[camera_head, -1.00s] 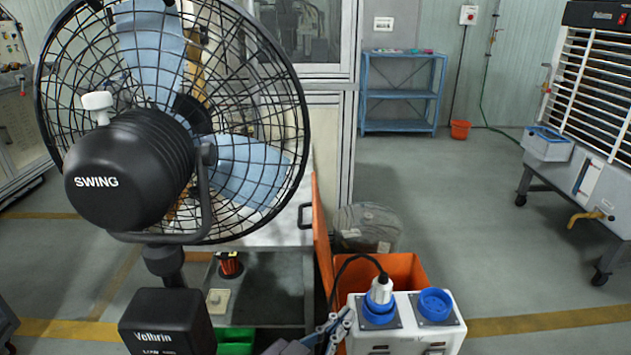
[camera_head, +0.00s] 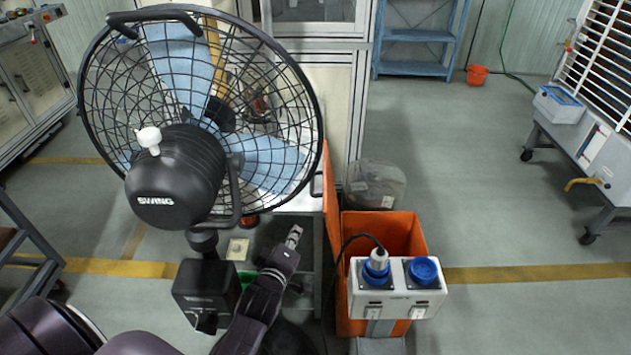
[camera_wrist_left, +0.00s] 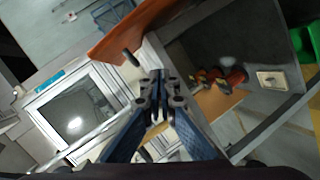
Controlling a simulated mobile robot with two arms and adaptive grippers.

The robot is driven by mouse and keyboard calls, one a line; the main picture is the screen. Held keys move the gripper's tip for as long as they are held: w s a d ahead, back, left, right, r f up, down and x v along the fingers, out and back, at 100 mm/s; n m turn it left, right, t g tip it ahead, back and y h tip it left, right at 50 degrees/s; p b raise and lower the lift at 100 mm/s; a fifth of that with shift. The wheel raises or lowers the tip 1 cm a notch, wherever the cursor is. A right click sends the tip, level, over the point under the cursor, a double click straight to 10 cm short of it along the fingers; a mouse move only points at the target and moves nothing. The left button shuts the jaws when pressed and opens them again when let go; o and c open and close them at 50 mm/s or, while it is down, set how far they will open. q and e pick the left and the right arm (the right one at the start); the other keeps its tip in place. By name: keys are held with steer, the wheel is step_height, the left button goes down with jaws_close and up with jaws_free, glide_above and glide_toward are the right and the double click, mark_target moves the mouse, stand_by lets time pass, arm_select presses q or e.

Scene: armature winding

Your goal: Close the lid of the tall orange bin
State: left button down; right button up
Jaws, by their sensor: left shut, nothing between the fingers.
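The tall orange bin (camera_head: 408,234) stands right of centre in the head view, partly hidden by a white socket box. Its orange lid (camera_head: 332,205) stands upright, open, along the bin's left side. In the left wrist view the lid (camera_wrist_left: 140,32) crosses the top as a slanted orange panel with a dark handle. My left gripper (camera_head: 294,234) is left of the lid and apart from it, fingers pointing up and away. In the left wrist view the gripper (camera_wrist_left: 158,78) is shut and empty, just below the handle. My right gripper is not in view.
A large black fan (camera_head: 185,170) stands close left of my left gripper. The white socket box (camera_head: 398,297) with blue sockets is in front of the bin. A grey cart (camera_head: 307,265) stands left of the lid.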

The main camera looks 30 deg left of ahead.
arm_select(q)
steer(key=w+r+n+t, duration=0.1)
steer(key=w+n, duration=0.1)
steer(key=w, duration=0.3)
steer(key=w+a+r+n+t, duration=0.1)
steer(key=w+r+n, duration=0.1)
steer(key=w, duration=0.3)
steer(key=w+r+n+t, duration=0.1)
steer(key=w+n+t, duration=0.1)
steer(key=w, duration=0.3)
steer(key=shift+w+a+r+n, duration=0.15)
steer(key=shift+a+r+n, duration=0.15)
steer(key=shift+a+n, duration=0.1)
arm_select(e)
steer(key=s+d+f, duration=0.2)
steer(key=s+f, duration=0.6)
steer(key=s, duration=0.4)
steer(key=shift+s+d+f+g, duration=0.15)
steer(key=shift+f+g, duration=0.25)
